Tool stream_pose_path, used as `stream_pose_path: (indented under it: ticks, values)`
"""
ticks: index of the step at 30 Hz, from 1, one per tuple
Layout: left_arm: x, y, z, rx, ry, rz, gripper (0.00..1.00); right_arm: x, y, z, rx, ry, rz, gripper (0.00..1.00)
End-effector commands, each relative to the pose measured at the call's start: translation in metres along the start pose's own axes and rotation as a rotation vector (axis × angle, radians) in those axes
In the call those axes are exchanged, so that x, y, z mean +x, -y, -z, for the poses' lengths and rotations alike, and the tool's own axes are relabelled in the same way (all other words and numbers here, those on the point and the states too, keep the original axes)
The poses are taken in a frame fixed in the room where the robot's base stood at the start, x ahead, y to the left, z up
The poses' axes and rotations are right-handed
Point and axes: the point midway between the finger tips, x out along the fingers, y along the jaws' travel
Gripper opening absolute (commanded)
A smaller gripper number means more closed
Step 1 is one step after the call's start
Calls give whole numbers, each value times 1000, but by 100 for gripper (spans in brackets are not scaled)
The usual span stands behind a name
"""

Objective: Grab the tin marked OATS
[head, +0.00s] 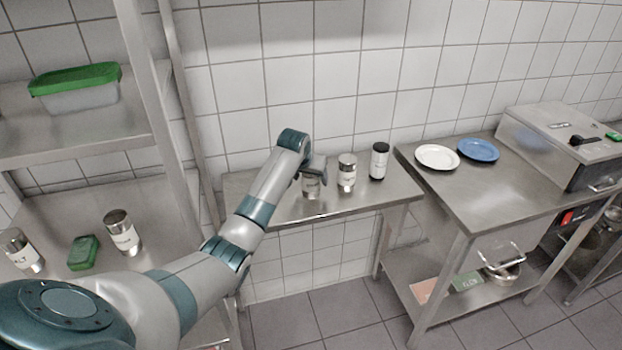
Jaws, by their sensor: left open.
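Several metal tins with white labels are in the head view, and I cannot read OATS on any of them. One tin (312,188) stands on the narrow steel table, partly hidden by my left gripper (314,172). My left gripper is open, at the upper part of this tin; I cannot tell whether it touches. A second tin (347,174) stands just to the right, its label too small to read. Another labelled tin (122,234) stands on the left shelf unit. A tin whose label ends in LT (22,251) is at the far left. My right gripper is not in view.
A green box (83,252) lies between the left tins. A green-lidded container (78,88) is on the upper shelf. Plates (437,157) lie on the right table.

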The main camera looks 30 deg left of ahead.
Motion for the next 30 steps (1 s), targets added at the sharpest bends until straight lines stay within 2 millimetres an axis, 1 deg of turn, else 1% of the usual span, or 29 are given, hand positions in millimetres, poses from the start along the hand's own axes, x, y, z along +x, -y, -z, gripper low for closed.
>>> stream_pose_path:
  ticks: [1,5,9,12,16,29,30]
  values:
    - [2,-1,2,-1,2,0,68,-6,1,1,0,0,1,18]
    - [15,-4,3,-1,2,0,68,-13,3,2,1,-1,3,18]
    - [29,-4,3,0,2,0,68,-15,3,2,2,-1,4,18]
    - [36,-3,2,1,1,0,68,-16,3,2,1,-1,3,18]
    - [39,-3,2,1,0,0,68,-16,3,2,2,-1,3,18]
    - [39,-3,2,1,-1,0,68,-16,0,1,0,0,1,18]
    - [39,-3,2,1,-1,0,63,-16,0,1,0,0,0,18]
